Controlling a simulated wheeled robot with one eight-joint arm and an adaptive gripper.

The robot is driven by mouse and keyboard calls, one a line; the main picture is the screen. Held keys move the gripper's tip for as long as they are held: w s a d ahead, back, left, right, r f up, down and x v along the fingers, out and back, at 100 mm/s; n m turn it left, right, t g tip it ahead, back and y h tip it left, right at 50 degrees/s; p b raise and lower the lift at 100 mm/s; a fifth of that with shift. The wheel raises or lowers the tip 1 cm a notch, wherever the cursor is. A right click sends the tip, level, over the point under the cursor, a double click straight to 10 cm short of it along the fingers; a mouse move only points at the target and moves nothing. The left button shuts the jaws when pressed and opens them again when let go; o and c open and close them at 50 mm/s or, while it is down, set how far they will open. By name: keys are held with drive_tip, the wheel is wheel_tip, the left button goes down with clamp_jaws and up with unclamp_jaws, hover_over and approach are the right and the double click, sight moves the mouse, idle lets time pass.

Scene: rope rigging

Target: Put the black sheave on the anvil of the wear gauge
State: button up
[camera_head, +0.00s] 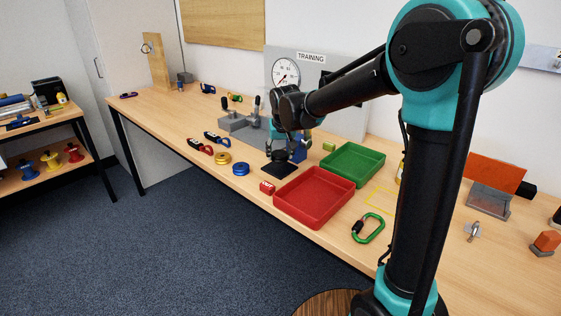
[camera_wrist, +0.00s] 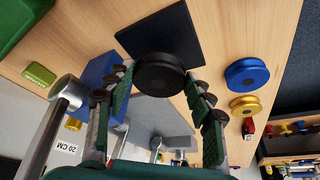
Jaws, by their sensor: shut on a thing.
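The black sheave (camera_head: 279,157) is held between the fingers of my gripper (camera_head: 282,149), above the table. In the wrist view the sheave (camera_wrist: 160,70) sits between the two green-padded fingers (camera_wrist: 160,88). It overlaps the near edge of a flat black square pad (camera_wrist: 165,32) in that view and appears above it. A blue block (camera_head: 299,151) stands just right of my gripper and is partly hidden by it. It also shows in the wrist view (camera_wrist: 98,72), with a grey cylinder beside it. It may be part of the wear gauge; I cannot make out the anvil.
A blue sheave (camera_head: 241,169) and a yellow sheave (camera_head: 223,158) lie left of the pad. A red tray (camera_head: 314,198) and a green tray (camera_head: 353,165) stand to the right. A small red block (camera_head: 267,187) lies by the red tray.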

sight(280, 156)
drive_tip(key=shift+f, duration=1.6)
drive_tip(key=o, duration=1.2)
drive_tip(key=shift+f, duration=0.1)
drive_tip(key=v, duration=1.2)
drive_tip(key=shift+s, duration=0.1)
